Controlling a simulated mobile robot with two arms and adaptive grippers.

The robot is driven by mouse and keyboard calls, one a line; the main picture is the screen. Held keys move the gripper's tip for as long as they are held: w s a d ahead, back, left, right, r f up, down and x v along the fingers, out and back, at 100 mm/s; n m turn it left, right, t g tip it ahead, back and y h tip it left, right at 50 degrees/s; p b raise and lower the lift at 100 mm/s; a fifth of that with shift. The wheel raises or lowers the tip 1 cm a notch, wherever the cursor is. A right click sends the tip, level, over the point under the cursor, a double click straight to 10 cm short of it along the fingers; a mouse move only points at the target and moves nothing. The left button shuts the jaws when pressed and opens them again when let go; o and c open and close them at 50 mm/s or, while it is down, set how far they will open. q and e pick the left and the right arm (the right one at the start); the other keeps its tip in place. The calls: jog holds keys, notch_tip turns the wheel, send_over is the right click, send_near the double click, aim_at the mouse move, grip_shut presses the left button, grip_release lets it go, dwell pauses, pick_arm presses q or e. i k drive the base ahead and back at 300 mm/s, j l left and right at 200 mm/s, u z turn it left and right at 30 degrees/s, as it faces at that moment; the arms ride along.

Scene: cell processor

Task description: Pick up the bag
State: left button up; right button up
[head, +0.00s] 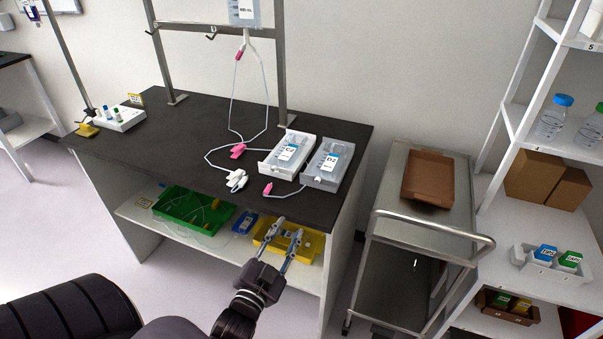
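A clear bag (243,13) with a white label hangs from the metal rack at the top, cut off by the frame edge. Its tubing runs down to the black tabletop, with pink clamps on it. Two labelled grey-white units, one left (288,154) and one right (327,166), lie on the tabletop's right part. Whether they are bags in trays I cannot tell.
Under the tabletop (180,125), a shelf holds a green bin (178,213), a small blue box (244,222) and a yellow bin (304,257). A metal cart (391,180) with a brown tray (428,177) stands right. White shelving with bottles and boxes is at far right.

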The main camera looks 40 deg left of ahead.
aim_at(288, 151)
jog(key=u, duration=1.2)
